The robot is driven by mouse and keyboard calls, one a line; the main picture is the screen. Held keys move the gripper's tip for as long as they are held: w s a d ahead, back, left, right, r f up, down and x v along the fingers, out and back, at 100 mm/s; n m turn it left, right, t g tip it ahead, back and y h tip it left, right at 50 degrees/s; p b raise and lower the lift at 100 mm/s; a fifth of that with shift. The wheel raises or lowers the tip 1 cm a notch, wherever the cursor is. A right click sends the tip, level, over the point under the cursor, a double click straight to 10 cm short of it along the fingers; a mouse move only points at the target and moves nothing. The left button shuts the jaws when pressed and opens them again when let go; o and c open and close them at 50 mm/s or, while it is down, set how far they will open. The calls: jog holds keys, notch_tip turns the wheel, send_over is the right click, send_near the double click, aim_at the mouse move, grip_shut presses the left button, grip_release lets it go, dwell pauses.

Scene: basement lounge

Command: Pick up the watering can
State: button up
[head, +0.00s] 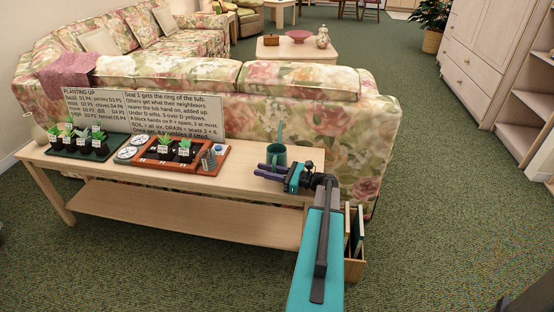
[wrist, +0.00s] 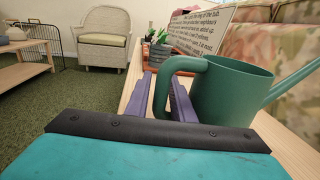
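The green watering can (head: 277,153) stands upright near the right end of the wooden console table (head: 230,181). In the wrist view the can (wrist: 226,95) fills the right side, its handle facing my gripper and its spout pointing right. My gripper (head: 259,170) is at table height, beside the near side of the can. In the wrist view its two purple fingers (wrist: 162,76) are apart, with the upright part of the handle (wrist: 160,95) between them. A small gap seems to show at the left finger. The can's base is partly hidden by the fingers.
On the table stand a text board (head: 150,112), a dark tray (head: 85,150) of plants, white dials (head: 131,149) and an orange-brown tray (head: 153,160) of potted plants. A floral sofa (head: 345,120) stands close behind. Open carpet (head: 450,220) lies to the right.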

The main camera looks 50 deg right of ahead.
dwell(0.3)
grip_shut()
jog(key=shift+r, duration=0.1)
jog(key=shift+r, duration=0.45)
notch_tip(320, 180, up, 3)
jog(key=shift+s+a+f+p, duration=0.1)
jog(key=shift+a+p, duration=0.05)
jog(key=shift+p, duration=0.25)
jog(key=s+a+r+p, duration=0.1)
jog(key=s+a+p, duration=0.2)
jog(key=s+a, duration=0.6)
jog(key=shift+s+a, duration=0.35)
jog(key=shift+s, duration=1.25)
